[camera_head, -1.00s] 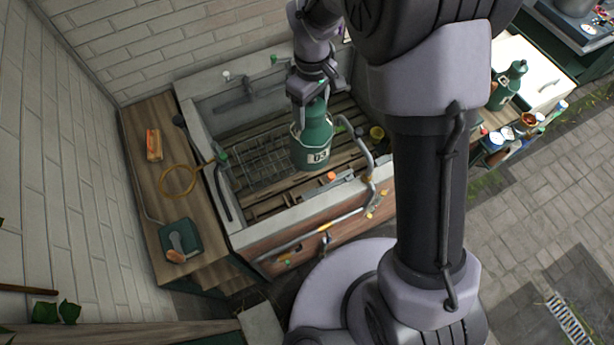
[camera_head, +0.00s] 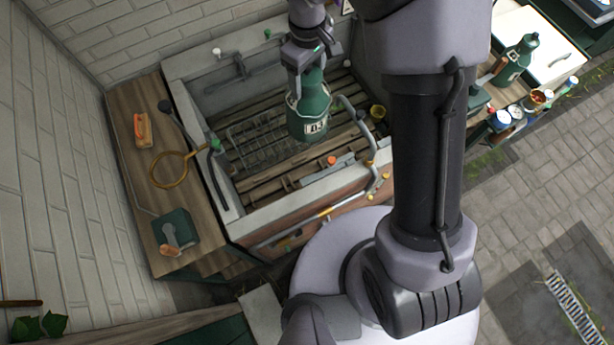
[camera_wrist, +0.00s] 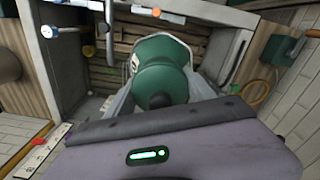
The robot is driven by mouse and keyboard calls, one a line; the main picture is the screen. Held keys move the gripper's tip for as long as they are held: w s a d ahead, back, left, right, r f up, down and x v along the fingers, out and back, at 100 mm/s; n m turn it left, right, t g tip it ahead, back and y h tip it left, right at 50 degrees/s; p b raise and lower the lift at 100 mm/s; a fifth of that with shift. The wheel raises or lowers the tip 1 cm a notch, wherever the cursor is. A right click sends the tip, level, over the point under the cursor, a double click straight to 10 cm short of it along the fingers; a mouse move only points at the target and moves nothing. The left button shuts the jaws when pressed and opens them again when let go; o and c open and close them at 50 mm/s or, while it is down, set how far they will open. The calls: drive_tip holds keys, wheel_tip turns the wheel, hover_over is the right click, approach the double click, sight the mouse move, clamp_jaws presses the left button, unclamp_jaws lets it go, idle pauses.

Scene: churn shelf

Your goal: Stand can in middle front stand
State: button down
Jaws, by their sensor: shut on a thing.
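A green milk can (camera_head: 309,112) with a pale label hangs upright under my gripper (camera_head: 309,72), over the slatted trough. My gripper is shut on its top. In the wrist view the can (camera_wrist: 162,68) fills the middle, seen from above with its dark knob near the gripper (camera_wrist: 157,105). The trough's floor has wooden slats (camera_head: 280,170) and a wire rack (camera_head: 258,140) to the left of the can. I cannot tell which part is the middle front stand. Whether the can's base touches the slats is unclear.
A pale trough wall (camera_head: 300,204) with bent pipes and taps (camera_head: 372,160) runs along the front. The left wooden counter (camera_head: 150,190) holds a brush, a hose ring and a green box. Another green can (camera_head: 518,58) stands at the right.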

wheel_tip(320, 180, down, 41)
drive_tip(key=b, duration=3.5)
drive_tip(key=shift+w, duration=0.15)
drive_tip(key=shift+f, duration=0.2)
drive_tip(key=shift+c, duration=1.6)
unclamp_jaws()
